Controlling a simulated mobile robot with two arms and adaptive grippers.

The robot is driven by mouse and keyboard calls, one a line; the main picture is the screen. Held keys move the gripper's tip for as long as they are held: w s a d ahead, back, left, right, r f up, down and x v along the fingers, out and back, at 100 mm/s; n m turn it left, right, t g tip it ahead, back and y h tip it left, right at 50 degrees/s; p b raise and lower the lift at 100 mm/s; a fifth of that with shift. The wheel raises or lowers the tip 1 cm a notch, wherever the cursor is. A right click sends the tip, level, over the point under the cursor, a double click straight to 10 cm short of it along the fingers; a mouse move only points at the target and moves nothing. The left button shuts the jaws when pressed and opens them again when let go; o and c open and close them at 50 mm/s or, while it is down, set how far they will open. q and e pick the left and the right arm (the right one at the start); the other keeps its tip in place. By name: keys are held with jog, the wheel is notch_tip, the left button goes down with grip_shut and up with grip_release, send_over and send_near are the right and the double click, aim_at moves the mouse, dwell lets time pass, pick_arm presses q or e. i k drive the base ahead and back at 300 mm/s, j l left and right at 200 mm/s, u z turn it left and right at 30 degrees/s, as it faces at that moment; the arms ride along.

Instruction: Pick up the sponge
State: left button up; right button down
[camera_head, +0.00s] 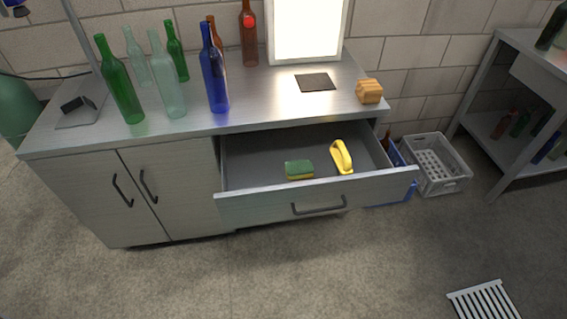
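The sponge (299,170) lies in the open drawer (262,150) of the metal cabinet. It is green on top with a yellow layer below, and it rests flat on the drawer floor left of a yellow-handled thing (341,157). There is a gap between the two. Neither of my grippers shows in the head view.
Several bottles, one being a blue bottle (214,75), stand on the metal counter (256,103). A bright panel (306,28), a dark square (315,82) and an orange-tan block (369,91) are there too. A grey crate (464,180) stands on the floor, right of the drawer.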

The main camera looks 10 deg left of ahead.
aim_at(302, 169)
jog(key=u, duration=4.45)
jog(key=l+z, duration=0.1)
jog(key=z, duration=4.9)
jog(key=j+z, duration=0.65)
jog(key=j, duration=0.2)
jog(key=j+z, duration=0.35)
jog(key=k+j, duration=0.05)
jog(key=j, duration=0.05)
